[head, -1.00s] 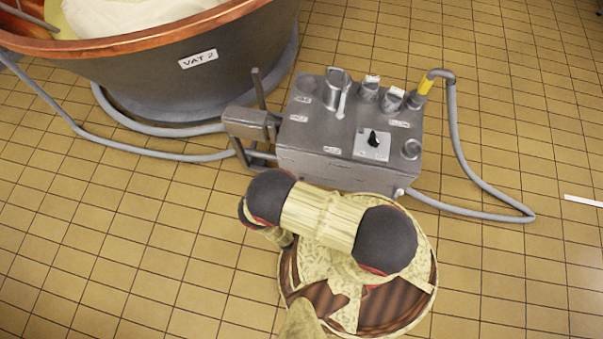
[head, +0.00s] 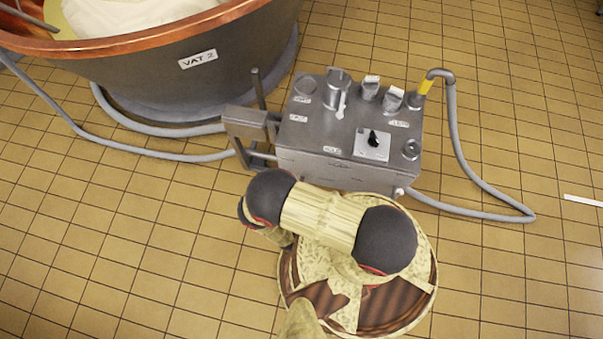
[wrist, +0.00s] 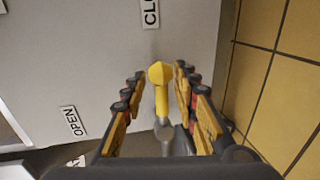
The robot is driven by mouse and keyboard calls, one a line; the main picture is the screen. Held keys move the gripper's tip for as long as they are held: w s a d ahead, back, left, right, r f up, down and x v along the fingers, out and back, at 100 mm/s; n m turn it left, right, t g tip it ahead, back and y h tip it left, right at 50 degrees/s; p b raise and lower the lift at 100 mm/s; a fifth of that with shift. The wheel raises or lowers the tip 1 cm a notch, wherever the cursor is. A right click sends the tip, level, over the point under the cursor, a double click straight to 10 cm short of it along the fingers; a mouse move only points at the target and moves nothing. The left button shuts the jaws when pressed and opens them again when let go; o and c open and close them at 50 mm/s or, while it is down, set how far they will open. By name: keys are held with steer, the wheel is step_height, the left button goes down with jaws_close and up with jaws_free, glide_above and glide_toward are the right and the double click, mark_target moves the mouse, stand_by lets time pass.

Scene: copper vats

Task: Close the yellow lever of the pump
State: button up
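The pump (head: 345,165) is a grey metal box standing on the tiled floor in the head view. In the wrist view the yellow lever (wrist: 160,78) stands out from the pump's grey face, its knob end towards the camera's upper middle. An OPEN label (wrist: 73,121) is on the left of that face and a partly cut CLO... label (wrist: 150,13) is at the top. My gripper (wrist: 160,71) is open, with one finger on each side of the lever and a visible gap on both sides. In the head view the lever and gripper are hidden.
A copper-rimmed vat (head: 190,75) marked VAT 2 stands at the upper left. A grey hose (head: 455,130) loops from the pump over the floor at the right, with a yellow fitting by the pump. Another hose (head: 165,157) runs left.

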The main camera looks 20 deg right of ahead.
steer(key=shift+r, duration=4.8)
